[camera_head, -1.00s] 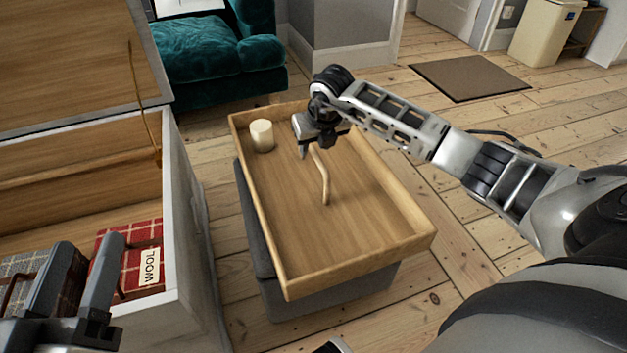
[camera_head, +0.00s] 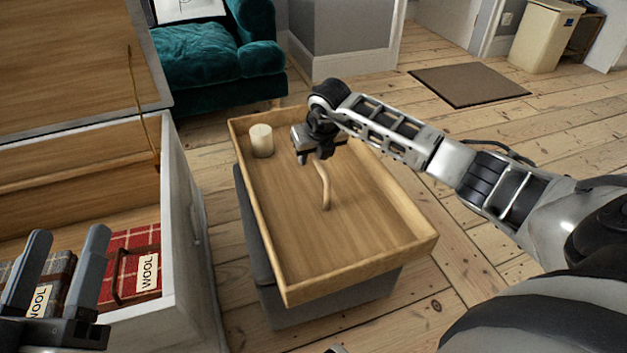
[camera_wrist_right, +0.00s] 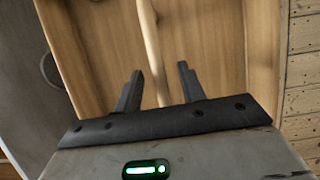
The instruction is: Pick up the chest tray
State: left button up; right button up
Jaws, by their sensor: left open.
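The chest tray (camera_head: 370,262) is a shallow wooden tray with a raised rim and a curved wooden bar handle (camera_head: 325,188) along its middle. It rests level on a grey upholstered block. My right gripper (camera_head: 311,160) is over the tray at the far end of the handle. In the right wrist view its two fingers (camera_wrist_right: 160,68) are apart, with the handle (camera_wrist_right: 149,35) running between them in the picture; I cannot tell how far below it lies. My left gripper (camera_head: 69,233) is open and empty above the blankets in the chest.
An open white chest (camera_head: 190,235) with a wooden lid stands left, holding a red wool blanket (camera_head: 140,240) and a grey one (camera_head: 60,268). A cream candle (camera_head: 262,142) stands in the tray's far left corner. A teal sofa (camera_head: 205,65) is behind.

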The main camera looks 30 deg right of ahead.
grip_shut()
dwell(1.4)
jog(key=shift+w+r, duration=0.15)
jog(key=shift+r, duration=0.05)
